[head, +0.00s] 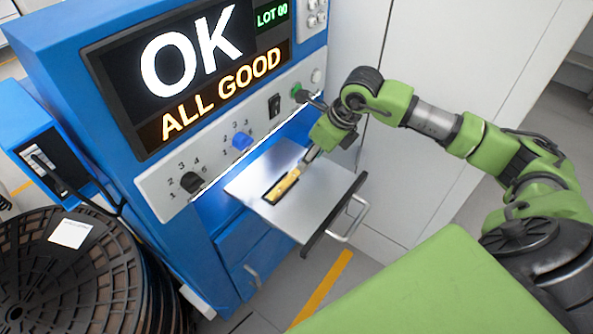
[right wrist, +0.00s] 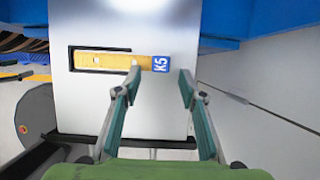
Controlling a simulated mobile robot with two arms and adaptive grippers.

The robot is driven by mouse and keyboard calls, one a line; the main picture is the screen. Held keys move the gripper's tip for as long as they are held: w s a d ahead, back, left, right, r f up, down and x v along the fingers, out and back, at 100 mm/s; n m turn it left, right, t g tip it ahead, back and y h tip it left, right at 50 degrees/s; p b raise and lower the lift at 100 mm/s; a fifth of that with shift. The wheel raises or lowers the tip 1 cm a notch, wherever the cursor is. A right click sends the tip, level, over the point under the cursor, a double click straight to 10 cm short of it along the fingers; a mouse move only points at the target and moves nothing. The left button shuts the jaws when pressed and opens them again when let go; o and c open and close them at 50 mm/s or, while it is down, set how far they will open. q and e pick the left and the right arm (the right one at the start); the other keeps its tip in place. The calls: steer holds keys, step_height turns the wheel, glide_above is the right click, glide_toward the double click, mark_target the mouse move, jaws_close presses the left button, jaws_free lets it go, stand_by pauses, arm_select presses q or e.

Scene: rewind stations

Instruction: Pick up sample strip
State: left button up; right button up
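The sample strip (head: 283,187) is a yellow-orange bar lying on a grey metal drawer top (head: 322,205). In the right wrist view the strip (right wrist: 108,61) has a blue end label reading K5 (right wrist: 160,63), and its other end sits within a black U-shaped outline (right wrist: 72,58). My right gripper (head: 311,155) is over the drawer, close to the strip's labelled end. In the right wrist view my right gripper (right wrist: 161,73) is open, with its two fingertips apart on either side of the label and nothing held. My left gripper is not in view.
The drawer juts from a blue machine (head: 110,120) whose screen (head: 190,65) reads OK, ALL GOOD, LOT 00. A drawer handle (head: 352,222) sticks out in front. A large black reel (head: 70,270) stands at left. White cabinets (head: 435,65) stand behind my right arm.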

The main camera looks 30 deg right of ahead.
steer(key=shift+w+a+f, duration=0.1)
steer(key=shift+w+f, duration=0.15)
steer(key=shift+f, duration=0.4)
steer(key=shift+w+f, duration=0.1)
steer(key=shift+f, duration=0.15)
steer(key=shift+c, duration=0.9)
steer(key=c, duration=0.9)
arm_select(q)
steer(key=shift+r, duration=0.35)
arm_select(e)
steer(key=shift+r, duration=0.1)
